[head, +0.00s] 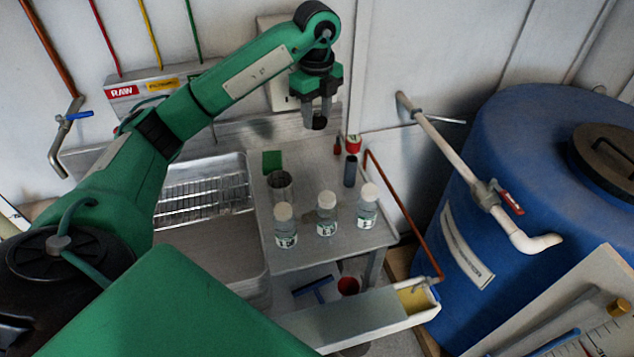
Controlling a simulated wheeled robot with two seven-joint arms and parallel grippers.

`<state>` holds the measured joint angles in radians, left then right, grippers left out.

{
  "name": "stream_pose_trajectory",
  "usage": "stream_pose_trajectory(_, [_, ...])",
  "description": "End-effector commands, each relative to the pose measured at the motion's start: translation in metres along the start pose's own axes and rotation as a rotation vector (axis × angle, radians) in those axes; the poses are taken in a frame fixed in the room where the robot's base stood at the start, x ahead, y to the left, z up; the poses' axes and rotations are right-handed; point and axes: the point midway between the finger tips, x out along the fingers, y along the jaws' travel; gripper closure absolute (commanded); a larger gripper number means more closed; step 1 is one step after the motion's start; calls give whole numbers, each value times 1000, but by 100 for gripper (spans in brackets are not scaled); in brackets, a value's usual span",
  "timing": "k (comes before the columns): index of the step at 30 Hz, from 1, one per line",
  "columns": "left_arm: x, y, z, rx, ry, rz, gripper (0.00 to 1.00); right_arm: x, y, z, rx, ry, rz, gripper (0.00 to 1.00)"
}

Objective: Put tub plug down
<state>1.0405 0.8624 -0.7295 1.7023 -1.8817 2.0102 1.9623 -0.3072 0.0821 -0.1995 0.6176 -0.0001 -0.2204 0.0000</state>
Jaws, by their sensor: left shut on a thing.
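My left gripper (318,118) hangs pointing down from the green arm, above the back of the metal bench, near the wall. It is shut on a small dark piece, the tub plug (319,123), which shows between the fingertips. The plug is held in the air above the bench top (318,165), and it is small and partly hidden by the fingers. A metal sink tub (205,245) with a wire rack across it is to the left of the bench top. My right gripper is not in view.
Three capped bottles (327,214) stand at the bench front. A metal cup (281,186), a green pad (272,162), a dark cylinder (350,171) and a red-capped item (353,145) are behind them. A blue barrel (470,200) with a pipe and red-handled valve is to the right.

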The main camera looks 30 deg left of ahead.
Motion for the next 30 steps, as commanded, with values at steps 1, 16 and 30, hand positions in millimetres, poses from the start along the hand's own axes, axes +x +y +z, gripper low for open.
stream_pose_trajectory(1, [11, 0, -1, 1, 3, 4, 86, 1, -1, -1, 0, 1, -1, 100])
stream_pose_trajectory(16, [120, 2, 0, 0, 1, 6, 86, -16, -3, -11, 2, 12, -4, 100])
stream_pose_trajectory(30, [187, 0, 0, 2, 0, 0, 86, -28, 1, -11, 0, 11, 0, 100])
